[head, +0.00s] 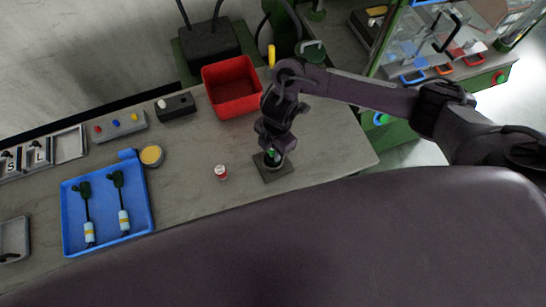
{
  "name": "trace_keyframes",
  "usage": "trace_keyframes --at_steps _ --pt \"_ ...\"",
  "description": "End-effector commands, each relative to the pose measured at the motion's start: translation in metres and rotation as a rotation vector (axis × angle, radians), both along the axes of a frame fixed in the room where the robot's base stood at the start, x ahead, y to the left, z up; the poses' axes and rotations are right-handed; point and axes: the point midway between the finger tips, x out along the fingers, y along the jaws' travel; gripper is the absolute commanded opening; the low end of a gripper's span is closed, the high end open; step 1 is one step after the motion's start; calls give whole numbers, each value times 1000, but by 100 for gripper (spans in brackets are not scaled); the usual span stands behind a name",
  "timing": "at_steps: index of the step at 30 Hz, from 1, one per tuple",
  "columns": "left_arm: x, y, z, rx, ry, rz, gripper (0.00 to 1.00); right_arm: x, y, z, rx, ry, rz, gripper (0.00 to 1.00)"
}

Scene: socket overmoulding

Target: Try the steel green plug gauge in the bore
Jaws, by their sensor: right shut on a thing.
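My right gripper (268,143) reaches down from the upper right over a dark square block (281,175) on the bench. It is shut on the steel green plug gauge (271,154), whose green part shows just under the fingers. The gauge is over or in the middle of the block. The gripper and gauge hide the bore, so I cannot tell whether the tip is inside it. A small red and white piece (221,172) stands on the bench left of the block. My left gripper is not in view.
A blue tray (140,215) with two dark green corded parts lies at left, with a yellow-topped round tin (151,156) beside it. A red bin (232,87) stands behind the block. The bench between tray and block is mostly clear.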

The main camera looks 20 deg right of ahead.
Motion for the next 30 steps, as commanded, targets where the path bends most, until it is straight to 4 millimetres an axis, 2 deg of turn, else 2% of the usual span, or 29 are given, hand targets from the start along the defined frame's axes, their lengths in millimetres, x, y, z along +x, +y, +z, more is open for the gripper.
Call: trace_keyframes --at_steps 10,30 --pt "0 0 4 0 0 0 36 0 0 1 0 0 1 4" --pt "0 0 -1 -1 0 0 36 0 0 -6 0 0 1 4"
